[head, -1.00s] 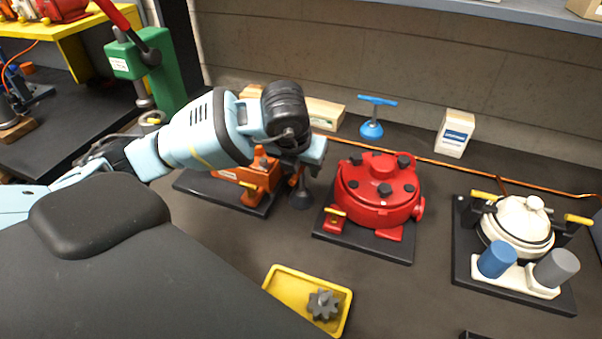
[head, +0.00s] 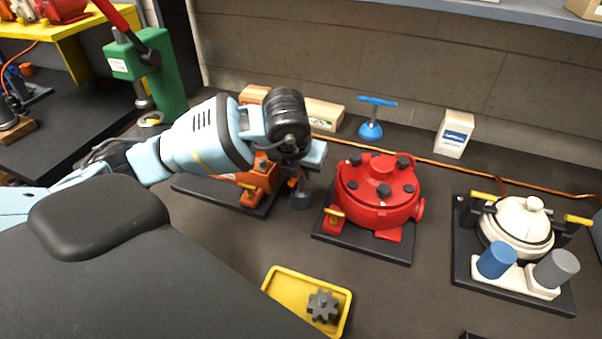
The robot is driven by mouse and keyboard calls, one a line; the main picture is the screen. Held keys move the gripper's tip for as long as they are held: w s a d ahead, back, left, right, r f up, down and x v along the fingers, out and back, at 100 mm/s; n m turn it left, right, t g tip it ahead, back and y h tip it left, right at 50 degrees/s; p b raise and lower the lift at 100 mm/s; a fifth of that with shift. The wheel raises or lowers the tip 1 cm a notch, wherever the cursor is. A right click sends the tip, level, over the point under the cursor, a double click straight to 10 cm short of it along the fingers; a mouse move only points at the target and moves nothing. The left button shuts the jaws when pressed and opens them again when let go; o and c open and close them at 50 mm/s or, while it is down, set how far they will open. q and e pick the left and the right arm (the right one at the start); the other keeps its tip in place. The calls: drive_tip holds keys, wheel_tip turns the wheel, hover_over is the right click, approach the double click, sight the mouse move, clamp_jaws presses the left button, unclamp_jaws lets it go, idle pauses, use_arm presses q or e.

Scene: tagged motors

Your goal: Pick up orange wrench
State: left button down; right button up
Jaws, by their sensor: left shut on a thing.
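I cannot make out an orange wrench in the head view. My left gripper (head: 301,181) points down between the orange motor (head: 255,181) and the red motor (head: 379,190). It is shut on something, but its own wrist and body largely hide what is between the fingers. A small dark grey round piece (head: 301,201) shows just below the fingers; I cannot tell whether it is held or stands on the bench. The orange motor sits on a black base, partly hidden behind my left arm. My right gripper is not in view.
A yellow tray (head: 285,287) with a dark gear (head: 322,306) lies in front. A white motor (head: 518,228) stands at right. A blue T-handled tool (head: 371,128) and a white box (head: 454,134) stand near the wall. A green press (head: 150,75) is at left.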

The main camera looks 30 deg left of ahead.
use_arm(q)
drive_tip(key=shift+r, duration=0.1)
drive_tip(key=shift+r, duration=0.6)
wheel_tip(320, 180, up, 2)
drive_tip(key=shift+r, duration=0.15)
drive_tip(key=s+d+p, duration=0.1)
drive_tip(key=s+d, duration=0.1)
drive_tip(key=s, duration=0.5)
drive_tip(key=s+d+r+p, duration=0.1)
drive_tip(key=s+d, duration=0.1)
drive_tip(key=s, duration=0.6)
drive_tip(key=shift+s+d+r, duration=0.15)
drive_tip(key=shift+s+d, duration=0.05)
drive_tip(key=shift+d, duration=0.05)
drive_tip(key=c, duration=2)
unclamp_jaws()
clamp_jaws()
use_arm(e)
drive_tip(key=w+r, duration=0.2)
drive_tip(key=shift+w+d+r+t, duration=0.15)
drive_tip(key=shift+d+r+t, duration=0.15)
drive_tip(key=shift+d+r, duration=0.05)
